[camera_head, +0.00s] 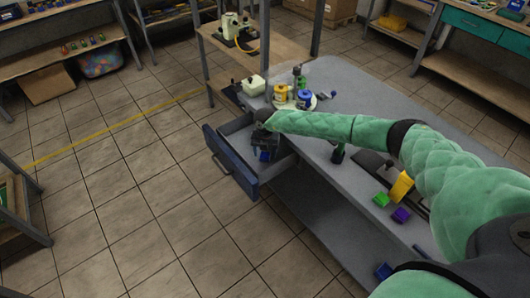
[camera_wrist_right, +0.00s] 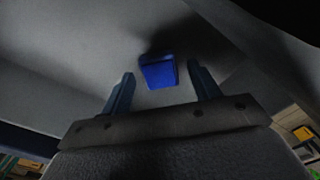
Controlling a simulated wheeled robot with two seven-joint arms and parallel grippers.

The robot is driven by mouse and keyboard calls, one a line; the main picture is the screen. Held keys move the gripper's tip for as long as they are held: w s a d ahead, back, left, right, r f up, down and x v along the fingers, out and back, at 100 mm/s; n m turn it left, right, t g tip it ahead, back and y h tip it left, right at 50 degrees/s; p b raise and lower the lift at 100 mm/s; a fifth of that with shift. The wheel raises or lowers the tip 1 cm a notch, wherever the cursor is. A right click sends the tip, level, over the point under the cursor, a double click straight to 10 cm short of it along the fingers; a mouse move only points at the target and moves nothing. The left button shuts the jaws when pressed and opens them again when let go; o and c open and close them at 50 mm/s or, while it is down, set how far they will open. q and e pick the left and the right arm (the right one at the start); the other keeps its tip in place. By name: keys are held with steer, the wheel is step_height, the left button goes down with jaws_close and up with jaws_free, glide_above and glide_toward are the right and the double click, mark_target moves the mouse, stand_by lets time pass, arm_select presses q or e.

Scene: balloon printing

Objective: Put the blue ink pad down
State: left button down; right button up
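The blue ink pad (camera_head: 265,156) lies inside the open drawer (camera_head: 231,168) of the grey workbench. In the right wrist view the blue ink pad (camera_wrist_right: 158,73) shows between and just beyond my two fingertips, with a gap on each side. My right gripper (camera_head: 263,147) reaches down into the drawer over the pad. Its fingers (camera_wrist_right: 161,72) are apart and hold nothing. In the head view the gripper partly hides the pad. My left gripper is not in view.
The bench top (camera_head: 326,108) is just right of the drawer. A yellow container (camera_head: 281,93) and a blue one (camera_head: 305,99) stand near its far end. Green (camera_head: 381,199) and purple (camera_head: 401,215) blocks lie nearer. Tiled floor left of the drawer is clear.

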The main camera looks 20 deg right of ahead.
mark_target(265, 154)
steer(key=shift+r, duration=0.1)
steer(key=shift+r, duration=0.3)
arm_select(q)
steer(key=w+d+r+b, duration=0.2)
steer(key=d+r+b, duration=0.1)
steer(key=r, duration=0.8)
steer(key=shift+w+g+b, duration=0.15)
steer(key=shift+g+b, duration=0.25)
steer(key=shift+b, duration=0.5)
arm_select(e)
step_height(265, 154, up, 11)
steer(key=shift+r, duration=0.2)
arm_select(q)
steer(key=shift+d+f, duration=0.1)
